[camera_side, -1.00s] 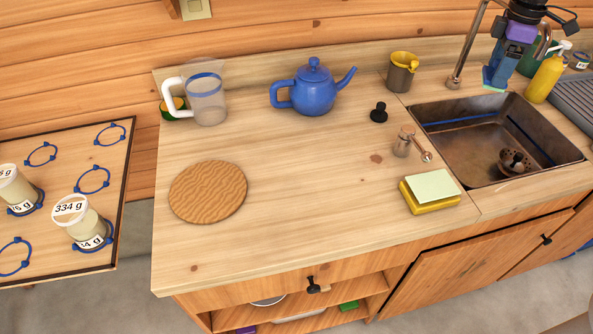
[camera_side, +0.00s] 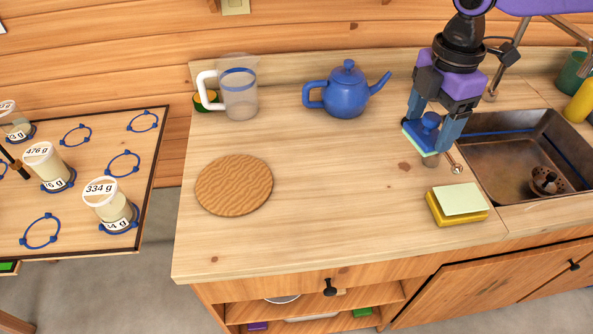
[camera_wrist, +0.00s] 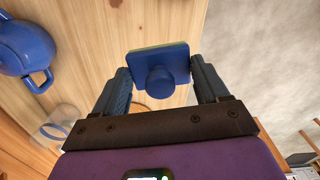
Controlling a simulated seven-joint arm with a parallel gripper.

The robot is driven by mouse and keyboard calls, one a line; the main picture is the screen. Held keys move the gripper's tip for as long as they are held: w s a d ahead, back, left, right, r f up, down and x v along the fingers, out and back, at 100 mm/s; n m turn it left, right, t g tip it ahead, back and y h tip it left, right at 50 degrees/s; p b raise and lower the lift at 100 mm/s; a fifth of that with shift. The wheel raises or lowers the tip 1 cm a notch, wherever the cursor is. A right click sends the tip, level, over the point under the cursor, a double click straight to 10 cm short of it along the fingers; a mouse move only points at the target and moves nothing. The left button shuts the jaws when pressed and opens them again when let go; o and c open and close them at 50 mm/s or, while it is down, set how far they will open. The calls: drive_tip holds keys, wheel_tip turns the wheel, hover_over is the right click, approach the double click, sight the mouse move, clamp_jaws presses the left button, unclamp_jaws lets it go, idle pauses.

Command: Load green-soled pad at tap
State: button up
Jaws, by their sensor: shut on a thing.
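My gripper (camera_side: 431,128) is shut on a blue pad (camera_side: 418,139) with a round knob on top and a pale green sole. In the side view it holds the pad above the counter, left of the sink (camera_side: 530,155). In the wrist view my gripper (camera_wrist: 161,86) has a finger at each side of the blue pad (camera_wrist: 160,65), with the knob facing the camera. The metal tap (camera_side: 513,48) rises behind the sink, right of my gripper and partly hidden by my arm.
A yellow block (camera_side: 457,217) with a pale green top lies in front. The blue teapot (camera_side: 347,95), clear jug (camera_side: 239,101) and round wooden mat (camera_side: 234,184) stand left. The middle counter is clear.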

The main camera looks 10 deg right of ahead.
drive_tip(key=s+a+n, duration=0.2)
drive_tip(key=s+a, duration=0.3)
drive_tip(key=a, duration=0.1)
drive_tip(key=w+a+f, duration=0.2)
drive_tip(key=w+f, duration=0.1)
drive_tip(key=f, duration=0.1)
drive_tip(key=w+a+f, duration=0.3)
drive_tip(key=f, duration=0.2)
drive_tip(key=w+a+f, duration=0.3)
drive_tip(key=w+f, duration=0.1)
drive_tip(key=f, duration=0.1)
drive_tip(key=shift+w+a+f, duration=0.1)
drive_tip(key=shift+a+f, duration=0.05)
drive_tip(key=shift+f, duration=0.05)
drive_tip(key=shift+w+a+f, duration=0.15)
drive_tip(key=shift+w+f, duration=0.05)
drive_tip(key=shift+f, duration=1.6)
drive_tip(key=shift+f, duration=0.15)
drive_tip(key=o, duration=1)
